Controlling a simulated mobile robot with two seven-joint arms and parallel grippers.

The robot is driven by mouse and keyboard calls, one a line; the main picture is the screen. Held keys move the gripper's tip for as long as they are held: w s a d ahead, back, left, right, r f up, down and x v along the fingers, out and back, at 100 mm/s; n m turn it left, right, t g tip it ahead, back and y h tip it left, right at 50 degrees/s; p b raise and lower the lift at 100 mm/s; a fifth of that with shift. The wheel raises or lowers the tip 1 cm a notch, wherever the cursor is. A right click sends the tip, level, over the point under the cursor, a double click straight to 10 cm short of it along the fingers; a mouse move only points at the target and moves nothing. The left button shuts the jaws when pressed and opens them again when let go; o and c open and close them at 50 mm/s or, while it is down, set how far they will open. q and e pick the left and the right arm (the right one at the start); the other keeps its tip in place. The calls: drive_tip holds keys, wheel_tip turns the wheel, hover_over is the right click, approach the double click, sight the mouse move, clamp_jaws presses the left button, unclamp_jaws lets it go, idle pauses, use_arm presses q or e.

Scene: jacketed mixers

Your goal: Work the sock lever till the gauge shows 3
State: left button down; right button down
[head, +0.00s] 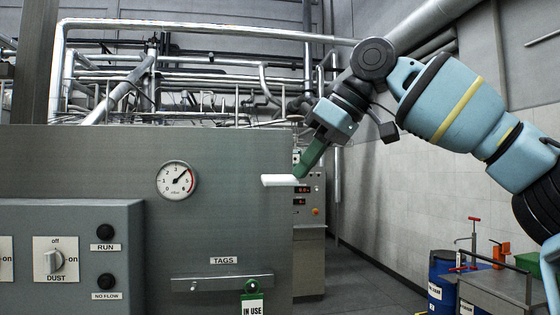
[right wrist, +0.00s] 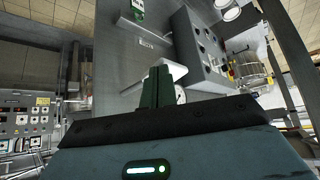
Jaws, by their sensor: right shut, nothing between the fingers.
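The round white gauge (head: 175,180) is on the grey panel, its dark needle pointing up and to the right; its small numbers are hard to read surely. A white flat bar (head: 278,180), which looks like the sock lever, sticks out level near the panel's right edge. My right gripper (head: 301,174) has its green fingers shut and empty, tips at the bar's right end; I cannot tell whether they touch it. In the right wrist view the shut fingers (right wrist: 156,86) stand in front of a white piece (right wrist: 178,71), partly hiding it. My left gripper is not in view.
A control box with a DUST knob (head: 53,262) and black RUN button (head: 106,231) juts out at lower left. A TAGS rail (head: 222,284) carries a green IN USE tag (head: 252,300). A blue drum (head: 442,280) and metal cart (head: 497,288) stand at lower right.

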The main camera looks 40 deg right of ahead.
drive_tip(key=shift+s+d+f, duration=0.1)
drive_tip(key=shift+s, duration=0.1)
drive_tip(key=v, duration=0.8)
idle(0.3)
idle(1.1)
drive_tip(key=w+r, duration=0.1)
drive_tip(key=w+a, duration=0.1)
drive_tip(key=w+r, duration=0.1)
drive_tip(key=shift+w+a+r, duration=0.25)
drive_tip(key=shift+a+r, duration=0.1)
drive_tip(key=shift+r, duration=0.05)
drive_tip(key=shift+f, duration=0.1)
